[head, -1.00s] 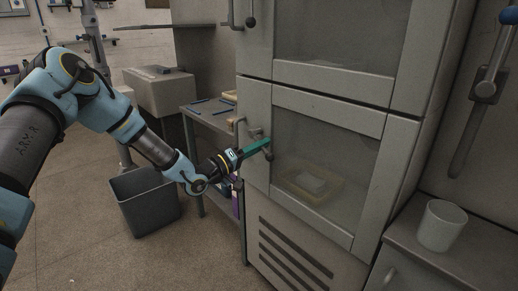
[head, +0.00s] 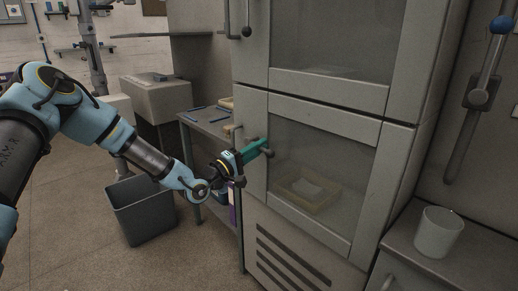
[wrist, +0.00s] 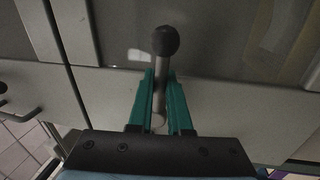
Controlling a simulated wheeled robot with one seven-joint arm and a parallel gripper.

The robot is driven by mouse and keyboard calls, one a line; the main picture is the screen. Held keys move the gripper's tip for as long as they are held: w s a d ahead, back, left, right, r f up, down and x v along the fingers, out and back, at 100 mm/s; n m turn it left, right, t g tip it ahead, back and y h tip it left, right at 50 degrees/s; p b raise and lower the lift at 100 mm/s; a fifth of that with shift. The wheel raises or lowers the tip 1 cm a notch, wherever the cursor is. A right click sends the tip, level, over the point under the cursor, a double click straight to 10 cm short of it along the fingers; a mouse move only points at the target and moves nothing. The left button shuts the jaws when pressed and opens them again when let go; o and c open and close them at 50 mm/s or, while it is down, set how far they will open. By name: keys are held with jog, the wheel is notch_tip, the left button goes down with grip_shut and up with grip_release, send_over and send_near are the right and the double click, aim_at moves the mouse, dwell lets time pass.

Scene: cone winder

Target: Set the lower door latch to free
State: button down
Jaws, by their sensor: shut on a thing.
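The lower door (head: 340,122) is a grey framed door with a glass pane, on the front of the tall cabinet. Its latch shows in the wrist view as a thin lever with a dark ball knob (wrist: 166,41). My gripper (head: 262,147) reaches the left side of this door from the left. Its green fingers (wrist: 160,95) are shut on the latch lever, one on each side, with the knob beyond the fingertips. In the head view the fingers hide most of the latch; the knob (head: 269,154) shows at their tips. Door and frame look closed together.
A upper glass door (head: 330,92) with its own dark-knobbed latch (head: 247,31) is above. A bin (head: 143,210) and a shelf table (head: 205,125) stand left of the cabinet. A white cup (head: 438,232) stands on the right counter. A yellow tray (head: 290,196) shows behind the glass.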

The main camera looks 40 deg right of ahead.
jog(key=c, duration=1.1)
grip_release()
jog(key=b+v, duration=0.2)
jog(key=v, duration=0.8)
jog(key=shift+a, duration=0.4)
